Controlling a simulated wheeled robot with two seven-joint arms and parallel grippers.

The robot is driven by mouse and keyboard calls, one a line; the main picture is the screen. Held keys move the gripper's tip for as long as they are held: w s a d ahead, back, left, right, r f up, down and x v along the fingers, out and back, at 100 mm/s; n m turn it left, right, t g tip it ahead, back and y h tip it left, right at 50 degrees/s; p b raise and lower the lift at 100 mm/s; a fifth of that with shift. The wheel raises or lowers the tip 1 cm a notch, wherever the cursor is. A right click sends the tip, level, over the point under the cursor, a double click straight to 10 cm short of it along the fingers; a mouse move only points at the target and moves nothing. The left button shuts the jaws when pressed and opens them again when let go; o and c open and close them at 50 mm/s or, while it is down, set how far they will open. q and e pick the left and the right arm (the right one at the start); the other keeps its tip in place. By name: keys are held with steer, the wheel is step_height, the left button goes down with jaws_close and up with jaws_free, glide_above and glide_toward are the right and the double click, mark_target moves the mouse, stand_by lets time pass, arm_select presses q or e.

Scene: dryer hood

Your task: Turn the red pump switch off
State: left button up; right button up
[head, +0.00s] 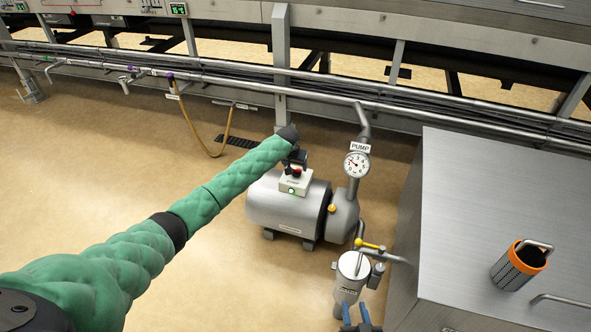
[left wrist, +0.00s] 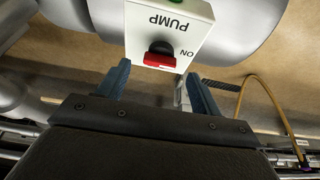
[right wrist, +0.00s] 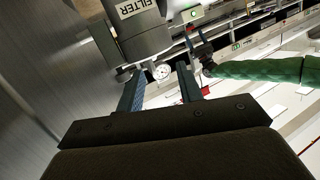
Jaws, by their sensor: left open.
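The red pump switch (left wrist: 167,61) is a red handle on a black knob on the white PUMP box (left wrist: 188,22). In the left wrist view the box appears upside down, with an ON label near the handle's right end. In the head view the box (head: 286,187) sits on top of the pump, with a green light on its face. My left gripper (left wrist: 157,72) is open, its fingers spread on either side of the handle's line and empty; contact is not visible. My right gripper (head: 356,314) is open and empty near the filter canister, also seen in the right wrist view (right wrist: 158,76).
The grey pump (head: 262,206) stands on the floor beside a gauge (head: 357,164). The filter canister (head: 350,275) has a yellow-handled valve (head: 369,245). A steel cabinet (head: 480,200) bearing an orange-rimmed basket (head: 506,272) fills the right. Pipes run behind the pump.

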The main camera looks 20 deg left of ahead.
mark_target(296, 170)
arm_select(q)
steer(key=shift+x, duration=1.5)
arm_select(e)
step_height(296, 170, up, 7)
steer(key=w+t, duration=0.2)
steer(key=shift+f, duration=0.1)
arm_select(q)
steer(key=c, duration=1)
